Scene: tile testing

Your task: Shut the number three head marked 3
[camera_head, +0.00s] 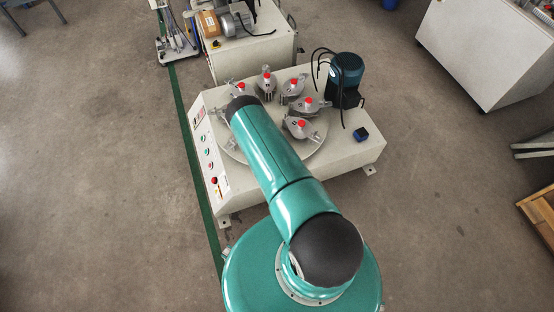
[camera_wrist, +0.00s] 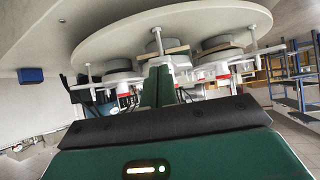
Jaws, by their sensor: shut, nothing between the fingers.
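Several grey metal heads with red caps stand in a ring on a round pale disc (camera_head: 318,146) on top of the machine. In the head view one head (camera_head: 300,126) is at the front right, one (camera_head: 265,82) at the back. No number can be read, so I cannot tell which is marked 3. The wrist view is upside down, with the disc (camera_wrist: 110,42) at the top. My gripper (camera_wrist: 160,80) shows there with its green fingers together and empty, in front of a middle head; contact cannot be told. In the head view my arm hides it.
The machine's front panel (camera_head: 210,165) has several buttons and a red knob. A teal motor (camera_head: 345,75) with black cables stands at the disc's back right. A small blue box (camera_head: 361,134) sits on the machine top. Open floor lies left and right.

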